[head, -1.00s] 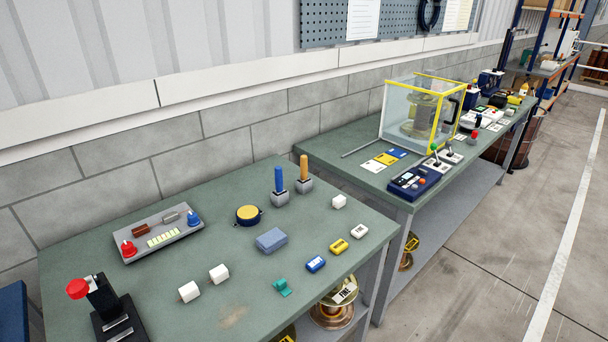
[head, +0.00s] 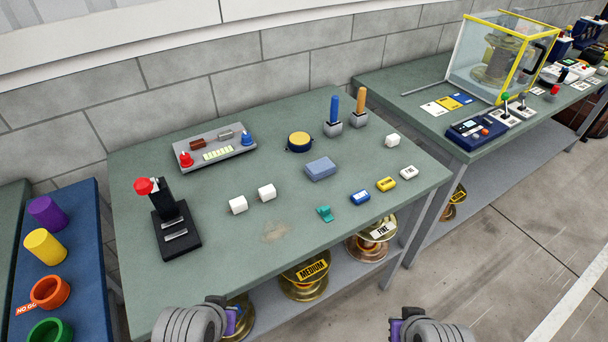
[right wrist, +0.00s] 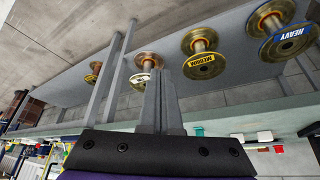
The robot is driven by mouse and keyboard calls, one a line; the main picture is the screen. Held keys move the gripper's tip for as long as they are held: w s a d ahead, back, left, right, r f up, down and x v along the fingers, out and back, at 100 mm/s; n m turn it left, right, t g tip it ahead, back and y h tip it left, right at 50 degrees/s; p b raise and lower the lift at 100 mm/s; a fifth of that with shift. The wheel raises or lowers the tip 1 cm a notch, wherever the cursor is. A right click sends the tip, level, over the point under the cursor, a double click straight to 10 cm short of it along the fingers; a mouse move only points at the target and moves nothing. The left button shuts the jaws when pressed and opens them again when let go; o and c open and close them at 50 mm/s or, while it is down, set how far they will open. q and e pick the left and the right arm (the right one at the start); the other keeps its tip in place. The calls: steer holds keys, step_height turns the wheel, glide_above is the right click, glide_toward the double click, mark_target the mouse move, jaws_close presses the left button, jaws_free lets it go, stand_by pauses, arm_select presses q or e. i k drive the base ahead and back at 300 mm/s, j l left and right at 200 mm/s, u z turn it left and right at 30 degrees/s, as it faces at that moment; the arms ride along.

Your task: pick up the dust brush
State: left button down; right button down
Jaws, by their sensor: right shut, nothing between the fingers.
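Two upright handles stand on the near green table in the head view, a blue handle (head: 334,106) and an orange handle (head: 360,101), each in a grey block. I cannot tell whether either is the dust brush, and nothing else is clearly a brush. A pale dusty patch (head: 275,232) lies near the table's front edge. My right gripper (right wrist: 160,76) is shut and empty in the right wrist view, with the shelf and spools beyond it. In the head view only my arm links show at the bottom edge, and my left gripper is out of view.
The green table (head: 300,222) also holds a black stand with a red knob (head: 172,222), a grey panel (head: 214,147), a blue-grey block (head: 321,169) and several small blocks. Spools (head: 303,279) sit on the shelf below. A blue bench (head: 76,245) with coloured cups is at left.

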mark_target(361, 100)
steer(key=l+u, duration=0.2)
steer(key=u, duration=0.8)
steer(key=l+u, duration=0.45)
steer(key=k+l+u, duration=0.1)
steer(key=l+u, duration=0.3)
steer(key=l, duration=0.2)
steer(key=k+l+u, duration=0.1)
steer(key=l, duration=0.25)
steer(key=k+l, duration=0.1)
steer(key=l, duration=0.25)
steer(key=k+l+u, duration=0.15)
steer(key=l, duration=0.2)
